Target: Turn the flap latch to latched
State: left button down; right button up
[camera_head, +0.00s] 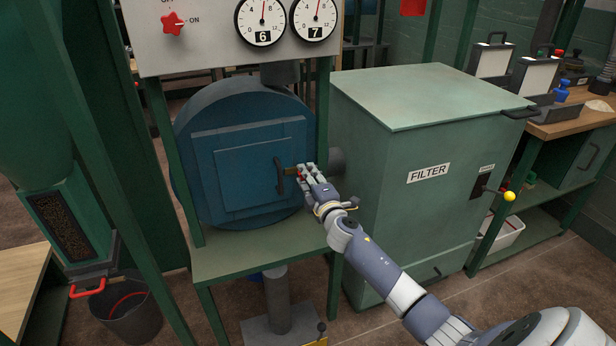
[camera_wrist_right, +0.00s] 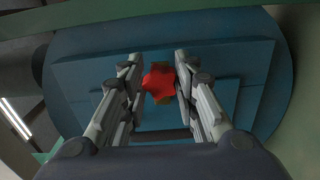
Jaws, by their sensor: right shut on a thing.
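The blue round housing (camera_head: 190,125) has a square flap door (camera_head: 235,175) with a dark upright bar handle (camera_head: 279,175). The flap latch (camera_head: 290,172) is a short brownish bar at the door's right side, partly hidden by my right gripper. Its red star-shaped knob (camera_wrist_right: 160,86) shows between the fingers in the right wrist view, with bits of the bar showing above and below it. My right gripper (camera_head: 303,173) reaches in from the lower right and is shut on this knob. My left gripper is in neither view.
The green filter cabinet (camera_head: 400,190) stands close right of the housing, beside my right arm. A grey panel (camera_head: 215,30) with two gauges and a red star knob (camera_head: 173,22) hangs above. The housing stands on a green table (camera_head: 255,245).

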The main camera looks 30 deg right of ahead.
jog(key=shift+f+n, duration=0.1)
jog(key=shift+n, duration=0.3)
jog(key=o, duration=1)
jog(key=shift+o, duration=0.4)
jog(key=shift+s, duration=0.1)
jog(key=v, duration=1.1)
jog(key=shift+s+a, duration=0.2)
jog(key=shift+s, duration=0.2)
